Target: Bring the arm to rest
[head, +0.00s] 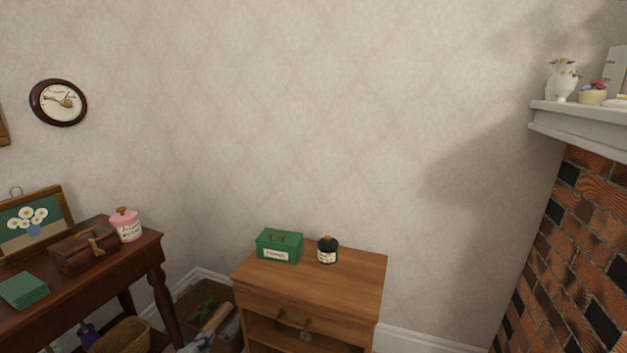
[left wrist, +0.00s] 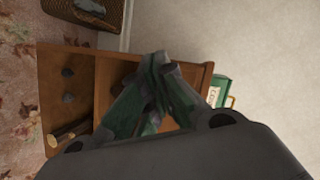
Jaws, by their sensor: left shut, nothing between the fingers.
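My left gripper (left wrist: 160,60) shows in the left wrist view, its green-grey fingers brought together at the tips with nothing between them. It is in front of the wooden cabinet (left wrist: 207,78), which appears turned on its side in that view. The same cabinet (head: 340,290) stands at the bottom centre of the head view. I cannot clearly make out the left gripper in the head view. My right gripper is in neither view.
A green box (head: 280,247) and a dark jar (head: 327,251) stand on the cabinet. A dark table (head: 150,243) with a pink jar (head: 126,226) is at left; a crate (head: 228,340) sits between them. A brick fireplace (head: 570,270) is at right.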

